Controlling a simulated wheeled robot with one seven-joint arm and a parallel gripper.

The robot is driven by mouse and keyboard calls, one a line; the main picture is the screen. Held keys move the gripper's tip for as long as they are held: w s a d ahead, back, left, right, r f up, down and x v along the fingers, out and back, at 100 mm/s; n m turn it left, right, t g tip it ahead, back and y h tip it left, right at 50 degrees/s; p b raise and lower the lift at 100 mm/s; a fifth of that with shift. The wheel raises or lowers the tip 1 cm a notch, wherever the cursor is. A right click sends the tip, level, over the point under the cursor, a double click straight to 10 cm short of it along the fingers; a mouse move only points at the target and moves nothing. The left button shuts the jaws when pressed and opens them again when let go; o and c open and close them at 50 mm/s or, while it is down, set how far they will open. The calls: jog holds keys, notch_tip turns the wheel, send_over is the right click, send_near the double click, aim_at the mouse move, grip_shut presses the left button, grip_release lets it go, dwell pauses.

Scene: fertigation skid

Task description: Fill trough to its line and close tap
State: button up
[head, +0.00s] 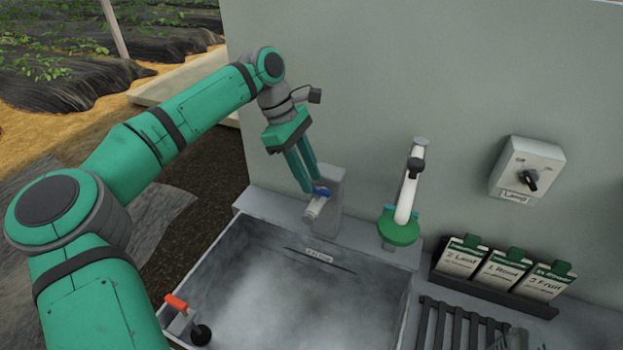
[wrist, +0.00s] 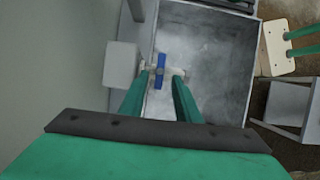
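The grey trough (head: 228,262) stands below the wall. Its inner back wall bears a dark line with a small white label (head: 318,256). I cannot tell whether the cloudy grey inside is water or bare metal. The tap (head: 314,208) sticks out from a grey block at the trough's back left, with a blue handle (head: 322,192) on top. In the wrist view the blue handle (wrist: 160,68) lies between the fingertips of my gripper (wrist: 163,72), with gaps visible on both sides. My gripper (head: 312,187) points down at the tap, open. No stream shows below the spout.
An orange-handled lever with a black knob (head: 201,335) sits at the trough's front left. A white fixture on a green base (head: 400,228) stands right of the tap. A dial box (head: 527,168) hangs on the wall above several labelled packets (head: 502,268). A slatted rack (head: 455,325) lies right.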

aim_at(318, 193)
jog(key=shift+s+d+f, duration=0.15)
jog(key=shift+d+f, duration=0.05)
jog(key=shift+f, duration=0.3)
jog(key=shift+s+d+f, duration=0.1)
jog(key=shift+d+f, duration=0.2)
jog(key=shift+d, duration=0.25)
jog(key=shift+a, duration=0.1)
jog(key=shift+c, duration=0.3)
grip_shut()
